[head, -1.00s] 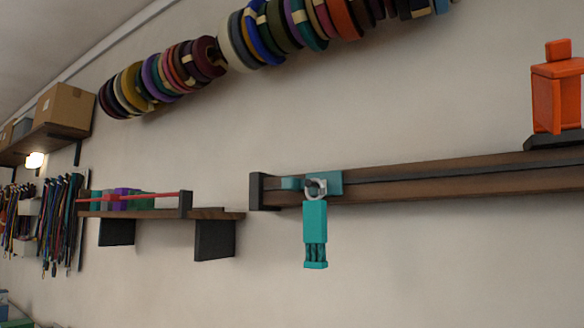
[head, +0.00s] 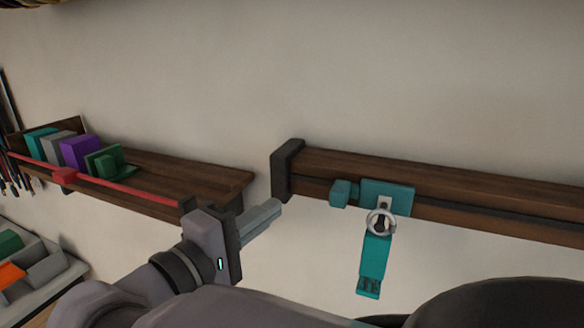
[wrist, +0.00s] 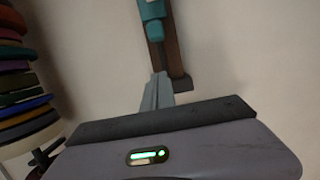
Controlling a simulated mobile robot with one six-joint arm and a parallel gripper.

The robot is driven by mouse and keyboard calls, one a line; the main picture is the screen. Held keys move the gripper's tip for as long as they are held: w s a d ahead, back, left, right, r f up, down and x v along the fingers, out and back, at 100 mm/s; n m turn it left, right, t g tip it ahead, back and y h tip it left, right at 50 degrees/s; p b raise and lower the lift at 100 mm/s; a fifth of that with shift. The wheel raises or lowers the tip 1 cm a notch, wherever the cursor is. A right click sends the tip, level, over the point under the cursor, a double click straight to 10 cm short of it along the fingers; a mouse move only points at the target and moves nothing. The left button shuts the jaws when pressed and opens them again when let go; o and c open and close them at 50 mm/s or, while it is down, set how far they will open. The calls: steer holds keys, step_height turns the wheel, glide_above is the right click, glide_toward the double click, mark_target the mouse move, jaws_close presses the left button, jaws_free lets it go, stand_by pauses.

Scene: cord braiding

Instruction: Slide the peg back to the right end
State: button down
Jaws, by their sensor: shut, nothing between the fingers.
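The peg (head: 402,195) is a teal slider on a dark wooden rail (head: 500,186). It stands near the rail's left end, a short gap from the black end cap (head: 284,172). A teal knob (head: 342,193) sticks out on its left side. A metal ring with a teal tag (head: 374,262) hangs from it. My gripper (head: 276,207) is shut and empty, left of the knob and apart from it in the head view. In the wrist view the gripper (wrist: 158,78) points toward the rail end, with the teal knob (wrist: 154,31) beyond it.
A wooden shelf (head: 190,175) with coloured blocks and a red bar (head: 120,187) is on the left. A tray with small items (head: 40,268) sits lower left. Coloured spools (wrist: 20,85) show left in the wrist view. The rail right of the peg looks clear.

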steer(key=w+d+p, duration=0.1)
steer(key=w+d, duration=0.3)
steer(key=d, duration=0.3)
steer(key=shift+w+d+p, duration=0.3)
steer(key=shift+w+p, duration=0.1)
steer(key=shift+f, duration=0.1)
steer(key=shift+d, duration=0.1)
